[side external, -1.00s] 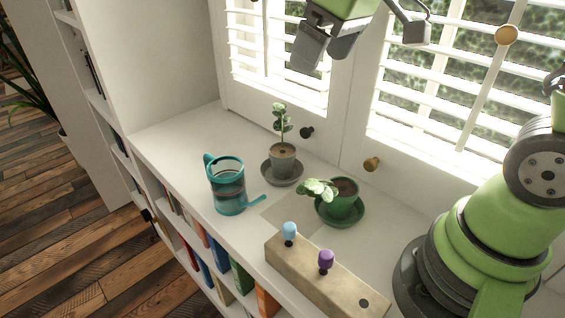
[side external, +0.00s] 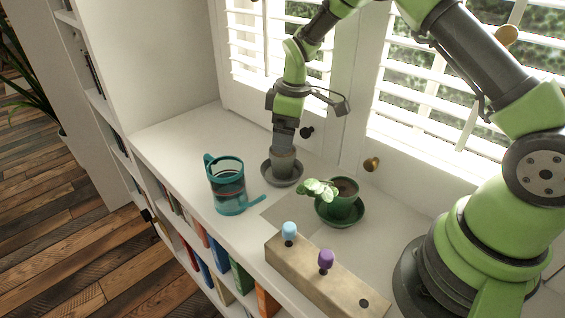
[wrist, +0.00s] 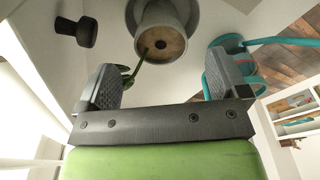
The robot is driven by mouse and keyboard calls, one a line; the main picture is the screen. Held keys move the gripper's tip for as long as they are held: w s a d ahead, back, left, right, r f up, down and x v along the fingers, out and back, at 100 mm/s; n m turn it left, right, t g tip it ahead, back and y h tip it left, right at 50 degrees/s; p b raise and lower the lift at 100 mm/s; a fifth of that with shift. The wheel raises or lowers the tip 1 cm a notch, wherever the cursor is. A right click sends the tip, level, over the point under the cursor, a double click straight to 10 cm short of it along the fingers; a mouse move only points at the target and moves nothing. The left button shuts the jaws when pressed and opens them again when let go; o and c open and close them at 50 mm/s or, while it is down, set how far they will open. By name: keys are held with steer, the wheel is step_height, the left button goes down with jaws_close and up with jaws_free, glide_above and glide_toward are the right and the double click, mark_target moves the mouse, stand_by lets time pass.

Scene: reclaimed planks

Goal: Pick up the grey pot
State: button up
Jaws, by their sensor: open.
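The grey pot (side external: 284,165) stands upright in its grey saucer (side external: 287,183) on the white shelf top. In the wrist view, the pot (wrist: 160,42) shows its brown soil and a green stem leaning out; most of the plant is hidden in the side view. My gripper (side external: 284,146) points down at the pot, its fingers overlapping the pot's top in that view. In the wrist view, my gripper (wrist: 163,80) is open, with the pot just beyond and between the fingertips. I cannot tell whether a finger touches it.
A teal jug-like can (side external: 228,190) stands close left of the pot, its spout reaching towards the saucer. A green pot (side external: 344,203) with a leafy plant sits to the right. A wooden block (side external: 325,275) with blue and purple pegs lies in front. Shutters and dark knob (side external: 306,132) are behind.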

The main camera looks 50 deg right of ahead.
steer(key=f, duration=0.4)
steer(key=shift+w+a+f, duration=0.2)
steer(key=shift+w+f, duration=0.1)
steer(key=shift+f, duration=0.1)
steer(key=c, duration=1.3)
steer(key=shift+o, duration=0.2)
step_height(320, 180, up, 13)
steer(key=n, duration=0.4)
glide_toward(283, 156)
steer(key=f, duration=0.2)
steer(key=w+f, duration=0.2)
steer(key=f, duration=0.1)
steer(key=shift+d+f, duration=0.1)
steer(key=shift+f, duration=1.65)
